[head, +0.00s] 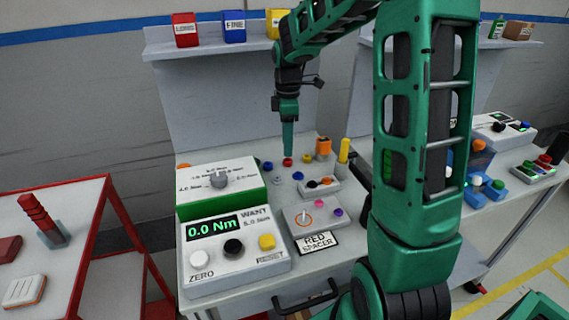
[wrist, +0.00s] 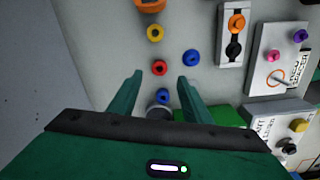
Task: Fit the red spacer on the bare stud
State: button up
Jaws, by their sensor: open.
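The red spacer (head: 287,162) is a small ring on the grey bench. My gripper (head: 288,152) points down above it, open and empty. In the wrist view the red spacer (wrist: 159,68) shows just past the gap between the two fingertips (wrist: 159,79). The bare stud (head: 304,214) is a thin pin inside an orange circle on a grey block, with a RED SPACER card (head: 318,242) in front. In the wrist view the stud (wrist: 280,78) is at the right. Pink and purple pieces sit on the same block.
Loose blue (wrist: 192,57) and yellow (wrist: 155,33) spacers lie close to the red one; another blue one (wrist: 162,96) is between the fingers in the picture. A block with orange and black pieces (head: 320,187) and the torque box (head: 235,245) stand nearby.

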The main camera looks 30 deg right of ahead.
aim_at(288, 162)
jog(key=shift+w+d+f, duration=0.1)
jog(key=shift+f, duration=2.65)
jog(key=c, duration=1.1)
